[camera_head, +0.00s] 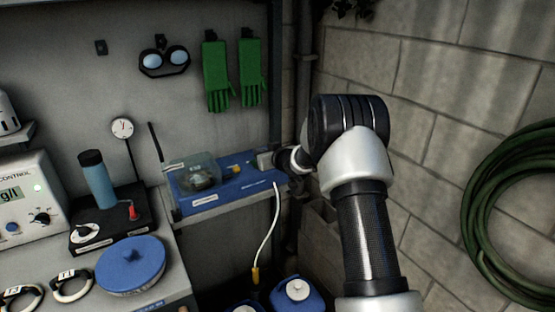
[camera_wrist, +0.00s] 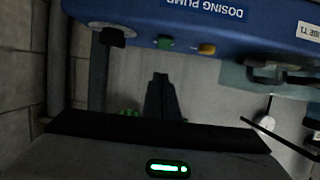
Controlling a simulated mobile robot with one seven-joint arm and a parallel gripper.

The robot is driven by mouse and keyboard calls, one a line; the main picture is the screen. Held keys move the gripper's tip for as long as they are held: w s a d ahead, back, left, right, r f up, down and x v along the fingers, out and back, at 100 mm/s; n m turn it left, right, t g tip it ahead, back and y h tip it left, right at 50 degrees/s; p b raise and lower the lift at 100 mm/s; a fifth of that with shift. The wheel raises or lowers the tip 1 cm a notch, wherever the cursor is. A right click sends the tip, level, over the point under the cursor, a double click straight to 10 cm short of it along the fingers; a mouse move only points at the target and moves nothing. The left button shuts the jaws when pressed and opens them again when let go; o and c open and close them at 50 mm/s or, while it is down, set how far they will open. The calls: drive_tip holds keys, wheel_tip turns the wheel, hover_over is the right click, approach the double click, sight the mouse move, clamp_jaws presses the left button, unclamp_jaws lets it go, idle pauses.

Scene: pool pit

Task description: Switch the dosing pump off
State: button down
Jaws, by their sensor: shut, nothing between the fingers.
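The dosing pump (camera_head: 222,186) is a blue unit with a clear dome, on a shelf against the back wall. In the wrist view its blue body (camera_wrist: 130,12) appears upside down, with a "DOSING PUMP" label. A small green control (camera_wrist: 165,42) and an orange-yellow knob (camera_wrist: 207,49) sit along its edge; the green control's setting cannot be read. My gripper (camera_wrist: 160,78) is shut and empty, its fingertips apart from the green control in the picture. In the head view my wrist is at the pump's right end, and the fingertips cannot be made out.
A white hose (camera_head: 268,235) hangs from the pump toward blue canisters (camera_head: 298,290). A block wall (camera_head: 450,130) with a coiled green hose (camera_head: 500,200) stands right. Green gloves (camera_head: 216,75) and goggles (camera_head: 164,60) hang above. A controller (camera_head: 30,200) and a blue lid (camera_head: 130,262) are left.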

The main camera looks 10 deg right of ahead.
drive_tip(key=f+v, duration=0.1)
drive_tip(key=v, duration=0.9)
drive_tip(key=shift+s+f+b, duration=0.25)
drive_tip(key=shift+s+b, duration=0.1)
drive_tip(key=shift+b, duration=0.05)
drive_tip(key=shift+d, duration=0.1)
drive_tip(key=s+d+r+m+g+h+p, duration=0.35)
drive_tip(key=s+r+h+p, duration=0.2)
drive_tip(key=s+r, duration=1.1)
drive_tip(key=s+a+r+g+p, duration=0.1)
drive_tip(key=s+a+r+g, duration=0.1)
drive_tip(key=s, duration=1.2)
drive_tip(key=s+a+r+g+y+p, duration=0.1)
drive_tip(key=s+a+r+g+p, duration=0.1)
drive_tip(key=s, duration=1.1)
drive_tip(key=shift+s+a, duration=0.4)
drive_tip(key=shift+a, duration=0.15)
drive_tip(key=c, duration=2.5)
unclamp_jaws()
drive_tip(key=shift+g, duration=0.25)
